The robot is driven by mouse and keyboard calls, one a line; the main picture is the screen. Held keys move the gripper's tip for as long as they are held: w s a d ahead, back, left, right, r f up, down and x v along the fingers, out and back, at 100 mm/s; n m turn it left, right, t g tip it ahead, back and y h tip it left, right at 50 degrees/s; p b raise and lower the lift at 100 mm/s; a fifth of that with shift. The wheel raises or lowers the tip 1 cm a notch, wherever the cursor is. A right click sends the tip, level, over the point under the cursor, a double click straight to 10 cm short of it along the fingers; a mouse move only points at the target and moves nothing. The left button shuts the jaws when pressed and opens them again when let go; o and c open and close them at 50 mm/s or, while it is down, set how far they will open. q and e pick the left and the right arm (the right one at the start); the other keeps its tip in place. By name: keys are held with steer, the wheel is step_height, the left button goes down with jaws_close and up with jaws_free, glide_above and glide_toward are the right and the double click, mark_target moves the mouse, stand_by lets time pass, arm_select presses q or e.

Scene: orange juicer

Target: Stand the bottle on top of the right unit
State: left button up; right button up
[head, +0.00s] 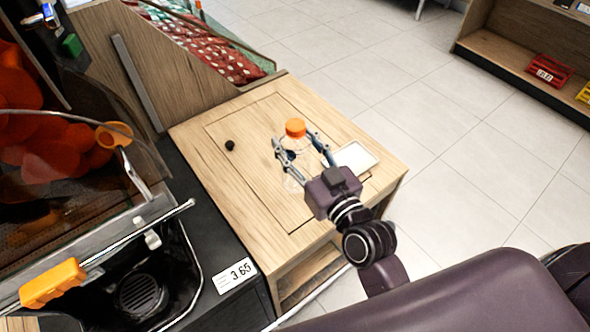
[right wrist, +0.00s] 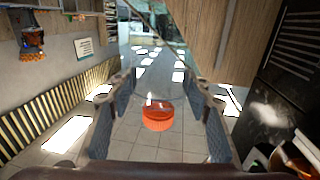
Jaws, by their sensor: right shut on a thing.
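The clear bottle with an orange cap (head: 295,128) shows over the wooden top of the right unit (head: 235,185) in the head view. Its transparent body is hard to make out, so I cannot tell whether its base touches the top. It looks about upright. My right gripper (head: 301,143) is shut on the bottle, one finger on each side below the cap. In the right wrist view the orange cap (right wrist: 157,117) sits between the two fingers (right wrist: 158,118). My left gripper is not in view.
A small black knob (head: 230,145) and a white tray (head: 357,157) are on the unit top, either side of the bottle. The juicer with an orange handle (head: 52,283) stands at left. A price sign (head: 235,275) is in front.

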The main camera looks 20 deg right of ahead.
step_height(320, 180, down, 8)
steer(key=shift+f+b, duration=0.25)
steer(key=shift+b, duration=0.45)
steer(key=shift+f, duration=0.2)
steer(key=o, duration=1.1)
steer(key=shift+r, duration=0.15)
steer(key=shift+s+d+b, duration=0.25)
steer(key=shift+s+d, duration=0.15)
steer(key=shift+s, duration=1.55)
steer(key=shift+s+d+b, duration=0.25)
steer(key=shift+s+d, duration=0.1)
steer(key=shift+s, duration=1.65)
steer(key=shift+s+d+b, duration=0.25)
steer(key=shift+s+d, duration=0.15)
steer(key=shift+s, duration=1.55)
